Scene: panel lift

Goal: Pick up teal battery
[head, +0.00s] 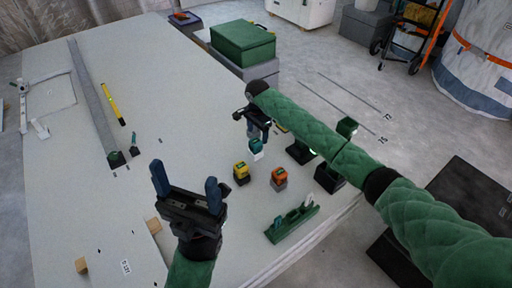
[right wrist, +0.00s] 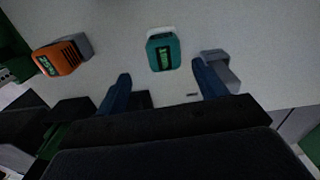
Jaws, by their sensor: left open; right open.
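The teal battery (head: 255,144) stands on the large pale panel in the head view, with a white part at its base. In the right wrist view the teal battery (right wrist: 163,52) lies just ahead of the fingertips, roughly centred between them. My right gripper (head: 258,132) is open and close above the battery, its two blue fingers (right wrist: 160,74) apart and empty. The head view does not show whether they touch it. My left gripper (head: 184,174) is open and empty, above the panel at the lower left, with its fingers pointing up the picture.
A yellow battery (head: 241,172) and an orange battery (head: 279,177) stand nearer the front. The orange one also shows in the right wrist view (right wrist: 60,55). A green rack (head: 292,224) lies near the panel's edge. Black-and-green units (head: 300,152) stand at the right.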

